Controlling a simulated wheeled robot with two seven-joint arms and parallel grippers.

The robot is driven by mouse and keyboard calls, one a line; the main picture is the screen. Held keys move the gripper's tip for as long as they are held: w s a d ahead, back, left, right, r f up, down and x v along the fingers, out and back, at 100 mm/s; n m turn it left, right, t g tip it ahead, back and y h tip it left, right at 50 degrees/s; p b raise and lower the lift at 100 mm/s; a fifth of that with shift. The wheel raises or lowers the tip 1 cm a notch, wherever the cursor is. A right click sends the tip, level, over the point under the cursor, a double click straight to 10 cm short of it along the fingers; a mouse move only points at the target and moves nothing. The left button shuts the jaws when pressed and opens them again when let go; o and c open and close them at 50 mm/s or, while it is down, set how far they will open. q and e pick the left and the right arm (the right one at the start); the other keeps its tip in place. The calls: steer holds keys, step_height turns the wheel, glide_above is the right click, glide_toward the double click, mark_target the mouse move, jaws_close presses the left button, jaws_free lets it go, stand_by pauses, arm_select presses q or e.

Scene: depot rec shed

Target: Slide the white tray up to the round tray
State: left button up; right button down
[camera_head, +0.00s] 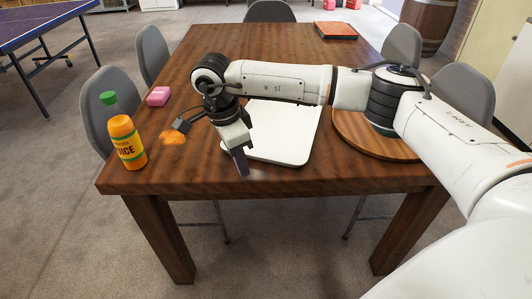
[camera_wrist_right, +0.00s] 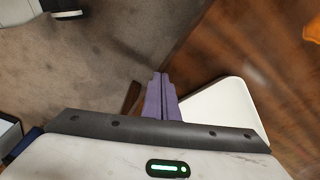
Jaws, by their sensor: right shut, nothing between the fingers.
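The white tray (camera_head: 300,120) lies flat on the wooden table, partly hidden behind my right arm. It also shows in the right wrist view (camera_wrist_right: 222,106). The round tray (camera_head: 350,135) is wooden and lies to its right, partly covered by my arm; a narrow strip of table separates the two. My right gripper (camera_head: 240,162) is shut and empty, pointing down at the white tray's near left corner. Its purple fingers (camera_wrist_right: 161,92) show beside the tray in the wrist view; I cannot tell whether they touch it. My left gripper is not in view.
An orange juice bottle (camera_head: 125,138) stands at the table's near left corner. A pink block (camera_head: 158,96) and an orange item (camera_head: 172,138) lie nearby. A red-topped box (camera_head: 335,30) is at the far end. Grey chairs flank the table.

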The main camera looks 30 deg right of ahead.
mark_target(287, 163)
steer(key=d, duration=0.4)
steer(key=s+d+p, duration=0.1)
steer(key=d, duration=0.6)
steer(key=shift+s+d+f+p, duration=0.3)
steer(key=shift+s+d+f, duration=0.05)
steer(key=shift+s, duration=0.05)
steer(key=shift+f, duration=0.4)
steer(key=shift+a+f, duration=0.1)
steer(key=shift+a, duration=0.1)
steer(key=shift+a+f, duration=0.1)
steer(key=shift+a, duration=0.8)
